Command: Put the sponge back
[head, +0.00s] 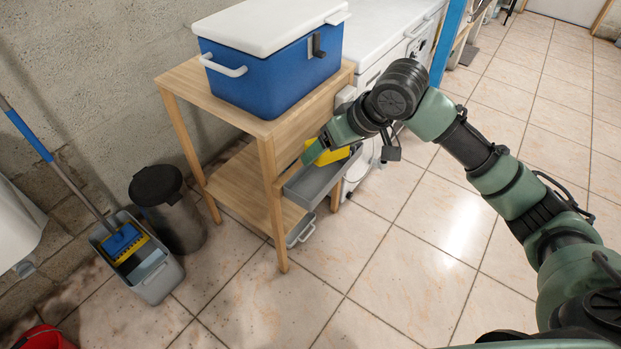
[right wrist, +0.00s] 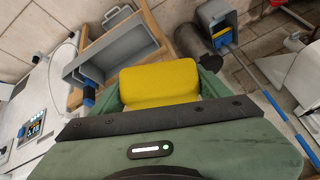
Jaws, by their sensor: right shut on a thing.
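The yellow sponge (head: 341,156) is between the fingers of my right gripper (head: 328,152). In the right wrist view the sponge (right wrist: 160,83) sits between the two green fingers, which are shut on it. A grey open tray (head: 314,188) is fixed along the side of the wooden table. In the head view the sponge and fingers appear just above or behind the tray's far wall; whether they touch it I cannot tell. In the right wrist view the tray (right wrist: 112,50) lies beyond the sponge to the upper left, and its visible inside looks empty. My left gripper is out of view.
A blue cooler with a white lid (head: 272,70) stands on the wooden table (head: 186,82). A white appliance (head: 378,50) is behind the table. A black-lidded bin (head: 168,208) and a grey mop bucket (head: 150,280) stand left. Tiled floor at front is clear.

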